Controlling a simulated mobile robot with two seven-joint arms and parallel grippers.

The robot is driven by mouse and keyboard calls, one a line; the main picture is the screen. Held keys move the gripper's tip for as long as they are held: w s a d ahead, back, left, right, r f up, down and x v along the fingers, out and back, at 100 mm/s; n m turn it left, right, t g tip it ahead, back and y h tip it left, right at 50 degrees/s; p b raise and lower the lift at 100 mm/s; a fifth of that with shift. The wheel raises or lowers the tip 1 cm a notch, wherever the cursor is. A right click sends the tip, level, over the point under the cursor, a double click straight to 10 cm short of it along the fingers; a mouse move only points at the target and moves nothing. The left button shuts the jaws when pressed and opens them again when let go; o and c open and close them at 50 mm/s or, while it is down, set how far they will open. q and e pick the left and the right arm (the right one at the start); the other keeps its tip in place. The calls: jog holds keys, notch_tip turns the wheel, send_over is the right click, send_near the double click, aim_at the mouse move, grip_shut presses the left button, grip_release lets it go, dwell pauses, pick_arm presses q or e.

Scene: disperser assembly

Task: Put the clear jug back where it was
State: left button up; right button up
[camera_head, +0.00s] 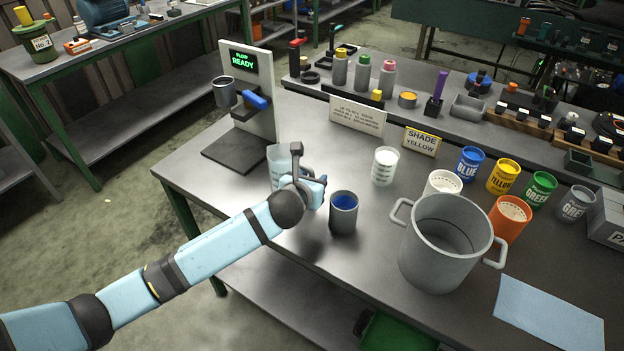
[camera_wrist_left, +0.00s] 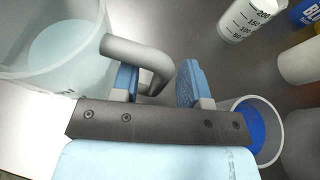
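The clear jug (camera_head: 277,164) stands upright on the workbench, just in front of the dispenser's black base, partly hidden by my left gripper (camera_head: 308,182). In the left wrist view the jug (camera_wrist_left: 40,70) is at the left, with a pale bluish area inside. Its grey curved handle (camera_wrist_left: 130,50) reaches between the two blue fingers of my left gripper (camera_wrist_left: 160,88). One finger is on the jug side of the handle and the other is beyond it. A gap shows between the handle and the far finger, so the gripper looks open around the handle. My right gripper is out of view.
A grey cup with blue inside (camera_head: 343,212) stands close right of my left gripper. A white graduated beaker (camera_head: 385,165) is behind it. A large grey pot (camera_head: 440,260) stands further right. The dispenser (camera_head: 262,95) with a READY display rises behind the jug.

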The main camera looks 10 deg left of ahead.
pick_arm(q)
jog(key=shift+r, duration=0.1)
